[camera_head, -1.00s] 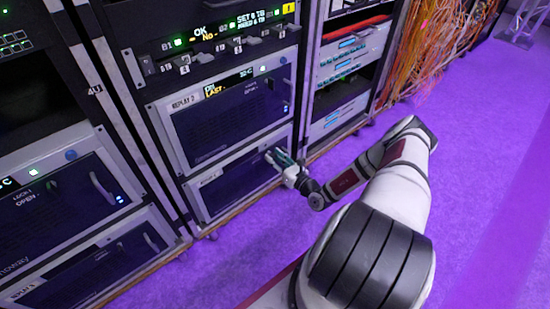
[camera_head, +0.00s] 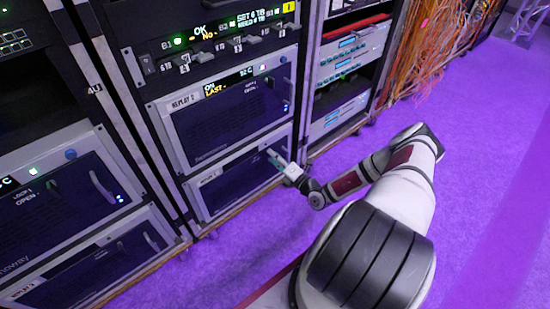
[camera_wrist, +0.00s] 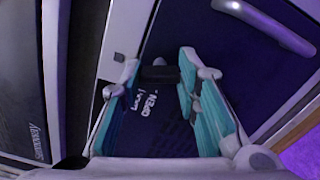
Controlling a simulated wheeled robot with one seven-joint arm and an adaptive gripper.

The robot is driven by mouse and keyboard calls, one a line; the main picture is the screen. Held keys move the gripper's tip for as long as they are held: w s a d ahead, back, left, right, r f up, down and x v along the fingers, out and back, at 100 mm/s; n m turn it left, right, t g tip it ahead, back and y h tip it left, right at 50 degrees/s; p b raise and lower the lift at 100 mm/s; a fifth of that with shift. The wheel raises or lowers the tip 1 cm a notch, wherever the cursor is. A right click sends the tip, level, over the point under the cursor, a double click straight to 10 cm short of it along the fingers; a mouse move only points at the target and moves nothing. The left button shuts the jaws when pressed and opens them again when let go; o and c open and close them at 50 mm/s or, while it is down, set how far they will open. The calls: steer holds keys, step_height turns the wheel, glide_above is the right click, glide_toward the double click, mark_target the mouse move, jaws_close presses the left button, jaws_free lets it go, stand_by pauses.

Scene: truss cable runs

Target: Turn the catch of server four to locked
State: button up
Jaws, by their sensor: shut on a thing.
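The lower server (camera_head: 235,182) in the middle rack has a dark front panel in a pale frame. My gripper (camera_head: 274,154) is at the upper right part of this panel. In the wrist view, the teal fingers of my gripper (camera_wrist: 160,68) are shut on a small dark catch (camera_wrist: 160,74), one finger on each side. White lettering with the word OPEN (camera_wrist: 152,108) shows on the panel between the fingers, rotated in this view. The catch is hidden by my gripper in the head view. I cannot read the server's number.
A server marked REPLAY 2 (camera_head: 225,115) sits directly above. A pale bar handle (camera_wrist: 265,25) stands out from the panel near my gripper. Another rack with servers (camera_head: 75,200) is at the left. Orange cables (camera_head: 435,50) hang at the back right. The purple floor (camera_head: 480,170) is clear.

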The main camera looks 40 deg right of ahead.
steer(key=m, duration=0.4)
stand_by(0.8)
steer(key=o, duration=1.2)
steer(key=shift+c, duration=0.2)
steer(key=s, duration=1.2)
steer(key=shift+d, duration=0.15)
